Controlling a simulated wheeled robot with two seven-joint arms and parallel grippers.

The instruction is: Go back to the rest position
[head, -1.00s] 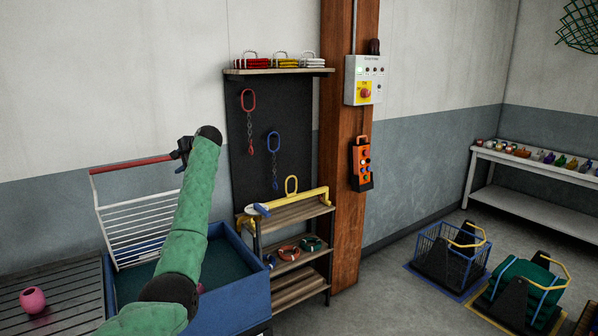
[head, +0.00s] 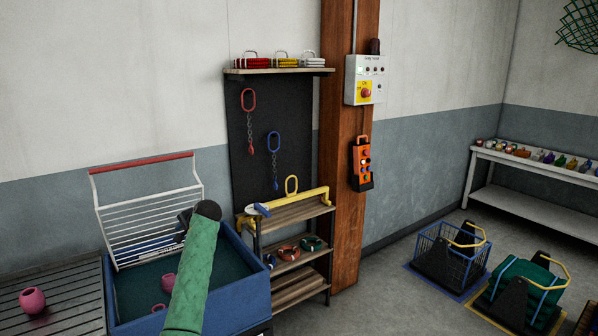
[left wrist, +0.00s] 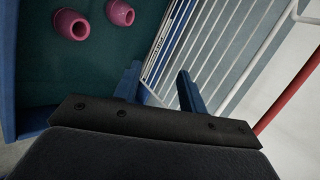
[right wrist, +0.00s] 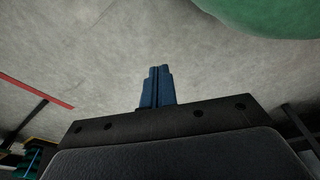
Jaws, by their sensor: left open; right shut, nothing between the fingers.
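My left arm, in a green sleeve, rises from the bottom of the head view. Its dark wrist (head: 186,214) is in front of the blue bin, and its fingers are hidden there. In the left wrist view my left gripper (left wrist: 157,76) is open and empty. Its fingers point toward the white wire rack, and the bin's interior is to the left. My right gripper (right wrist: 158,70) shows only in the right wrist view, shut and empty above grey floor.
The blue bin (head: 240,298) holds pink pots (left wrist: 70,24). The white rack (head: 150,218) with a red bar (head: 140,163) stands tilted at its back. A slatted table (head: 75,290) carries a pink pot (head: 32,300). A wooden shelf (head: 298,213) and post (head: 345,230) stand right of the bin.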

